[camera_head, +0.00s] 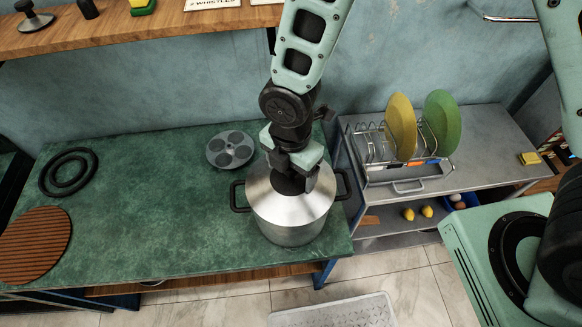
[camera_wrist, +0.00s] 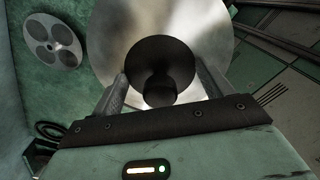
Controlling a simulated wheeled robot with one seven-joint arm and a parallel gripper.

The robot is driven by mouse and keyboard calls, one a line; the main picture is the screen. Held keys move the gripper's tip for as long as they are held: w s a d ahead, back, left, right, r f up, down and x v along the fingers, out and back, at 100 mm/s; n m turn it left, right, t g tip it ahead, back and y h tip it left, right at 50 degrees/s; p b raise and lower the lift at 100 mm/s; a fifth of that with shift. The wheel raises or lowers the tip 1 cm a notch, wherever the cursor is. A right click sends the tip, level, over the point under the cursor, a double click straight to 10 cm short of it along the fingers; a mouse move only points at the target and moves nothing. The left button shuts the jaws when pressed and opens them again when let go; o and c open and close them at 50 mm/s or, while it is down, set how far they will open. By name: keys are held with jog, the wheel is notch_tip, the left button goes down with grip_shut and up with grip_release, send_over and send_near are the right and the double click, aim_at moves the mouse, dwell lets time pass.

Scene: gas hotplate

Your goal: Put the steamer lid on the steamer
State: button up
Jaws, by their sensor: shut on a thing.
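The steamer (camera_head: 293,232) is a silver pot with two black side handles, standing on the green counter near its right end. The steamer lid (camera_head: 268,207) is a shiny silver disc with a black knob and lies over the pot's top. In the wrist view the lid (camera_wrist: 212,35) fills the upper middle. My gripper (camera_head: 293,180) is above the pot. Its fingers are shut on the lid's black knob (camera_wrist: 160,68), one finger on each side. The lid looks level with the pot's rim; the contact at the far side is hidden by my gripper.
A grey disc with round recesses (camera_head: 230,149) lies behind the pot to the left. Black rings (camera_head: 68,172) and a brown ridged round mat (camera_head: 35,245) lie at the left of the green counter (camera_head: 150,215). A dish rack (camera_head: 405,165) with plates stands on the right.

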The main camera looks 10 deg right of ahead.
jog(key=o, duration=1.1)
jog(key=shift+r, duration=0.1)
notch_tip(320, 180, up, 17)
jog(key=shift+r+b, duration=0.1)
jog(key=shift+b, duration=1)
jog(key=s+d+f+m+b, duration=0.2)
jog(key=s+m, duration=0.1)
jog(key=m, duration=0.3)
jog(key=s+d+f+m+b, duration=0.3)
jog(key=s+m, duration=0.1)
jog(key=m, duration=0.2)
jog(key=s+d+f+m+b, duration=0.2)
jog(key=s+d+m, duration=0.1)
jog(key=m, duration=0.4)
jog(key=shift+s+f+y, duration=0.25)
jog(key=shift+s+y, duration=0.05)
jog(key=shift+s, duration=0.4)
